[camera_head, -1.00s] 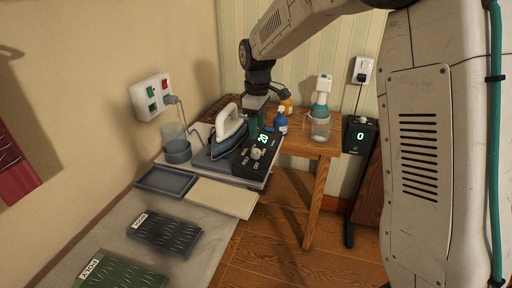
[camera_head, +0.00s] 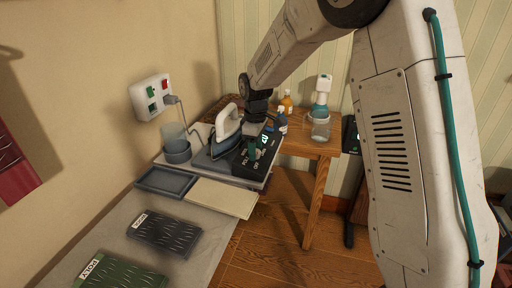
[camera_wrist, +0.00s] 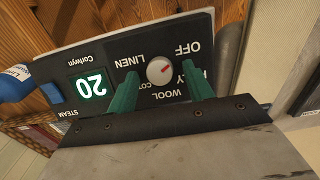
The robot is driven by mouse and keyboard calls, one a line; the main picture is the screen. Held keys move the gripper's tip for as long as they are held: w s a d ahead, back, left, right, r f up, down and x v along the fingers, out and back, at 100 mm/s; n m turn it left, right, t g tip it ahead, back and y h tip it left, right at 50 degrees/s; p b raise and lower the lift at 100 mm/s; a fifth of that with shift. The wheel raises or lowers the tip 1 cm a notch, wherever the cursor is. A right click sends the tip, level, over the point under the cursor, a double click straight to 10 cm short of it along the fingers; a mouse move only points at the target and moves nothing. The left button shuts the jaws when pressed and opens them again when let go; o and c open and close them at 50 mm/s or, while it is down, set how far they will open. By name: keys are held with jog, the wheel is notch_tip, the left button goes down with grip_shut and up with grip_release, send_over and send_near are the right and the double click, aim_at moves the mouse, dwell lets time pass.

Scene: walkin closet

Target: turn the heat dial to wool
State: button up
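The heat dial (camera_wrist: 160,70) is a small pale round knob with a red mark that points toward the word OFF. It sits on a black control panel (camera_wrist: 148,98) labelled OFF, LINEN, WOOL and partly hidden words, upside down in the wrist view. A green display (camera_wrist: 90,87) reads 20. My gripper (camera_wrist: 159,71) has two teal fingers, one on each side of the dial, with a gap to it on both sides. The fingers are open and hold nothing.
An iron (camera_head: 228,125) stands just left of the panel, close to my gripper. A cup (camera_head: 176,148), a tray (camera_head: 165,181) and a pale board (camera_head: 221,197) lie nearer.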

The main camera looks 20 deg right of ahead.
jog(key=c, duration=0.9)
jog(key=shift+m, duration=0.3)
jog(key=m, duration=0.2)
jog(key=m+g+y, duration=0.1)
jog(key=m, duration=0.1)
jog(key=shift+w+d+m, duration=0.15)
jog(key=shift+m, duration=0.15)
jog(key=m+y, duration=0.1)
jog(key=m, duration=0.3)
jog(key=shift+d, duration=0.15)
jog(key=m+y, duration=0.1)
jog(key=m, duration=0.3)
jog(key=shift+d, duration=0.15)
jog(key=m+y, duration=0.1)
jog(key=m, duration=0.2)
jog(key=shift+d+f+m, duration=0.1)
jog(key=shift+m, duration=0.2)
jog(key=m, duration=0.2)
jog(key=m+t+y, duration=0.1)
jog(key=m, duration=0.3)
jog(key=shift+s+d+f+y, duration=0.1)
jog(key=shift+s+d+y, duration=0.05)
jog(key=shift+s+y, duration=0.15)
jog(key=shift+m, duration=0.4)
